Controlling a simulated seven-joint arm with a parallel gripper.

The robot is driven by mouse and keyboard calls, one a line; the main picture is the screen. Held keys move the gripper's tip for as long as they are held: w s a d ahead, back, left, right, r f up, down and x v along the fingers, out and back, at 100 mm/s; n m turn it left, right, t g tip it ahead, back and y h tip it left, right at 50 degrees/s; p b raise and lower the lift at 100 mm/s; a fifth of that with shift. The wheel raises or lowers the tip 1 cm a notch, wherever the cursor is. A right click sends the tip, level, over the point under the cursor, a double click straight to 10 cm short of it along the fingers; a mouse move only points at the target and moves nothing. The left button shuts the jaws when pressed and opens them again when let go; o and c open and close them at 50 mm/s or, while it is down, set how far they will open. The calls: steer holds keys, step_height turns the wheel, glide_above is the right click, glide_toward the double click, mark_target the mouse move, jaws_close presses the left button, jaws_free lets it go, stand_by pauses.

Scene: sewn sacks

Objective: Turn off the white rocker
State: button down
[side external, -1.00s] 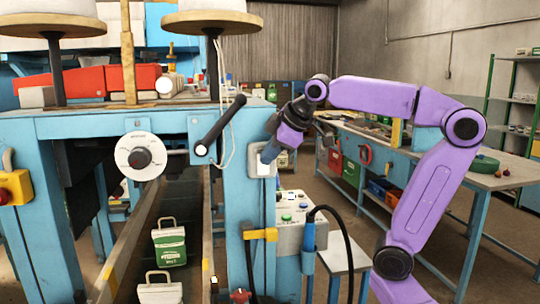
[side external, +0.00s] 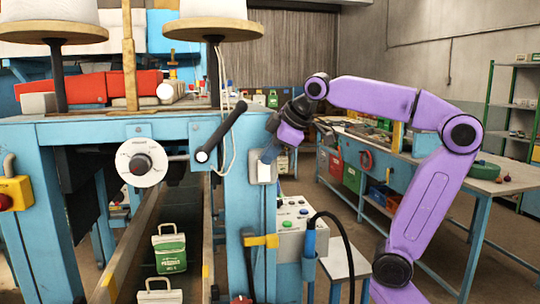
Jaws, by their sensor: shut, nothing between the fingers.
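The white rocker (side external: 265,171) is a small pale switch in a light plate on the blue machine post, right of the black lever. My gripper (side external: 268,156) is shut and empty, its tips at the top of the rocker, touching it or very close. The fingers hide the rocker's upper part, so I cannot tell which way it is tipped.
A black lever (side external: 220,133) and a white dial (side external: 141,162) are on the machine's front, left of the rocker. A grey button box (side external: 293,229) with a cable sits below. A yellow box with a red button (side external: 14,194) is at far left. Small sacks (side external: 170,251) lie on the chute.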

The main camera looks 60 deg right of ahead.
steer(key=a+v, duration=0.1)
steer(key=v, duration=1.1)
steer(key=shift+s+a, duration=0.1)
stand_by(0.4)
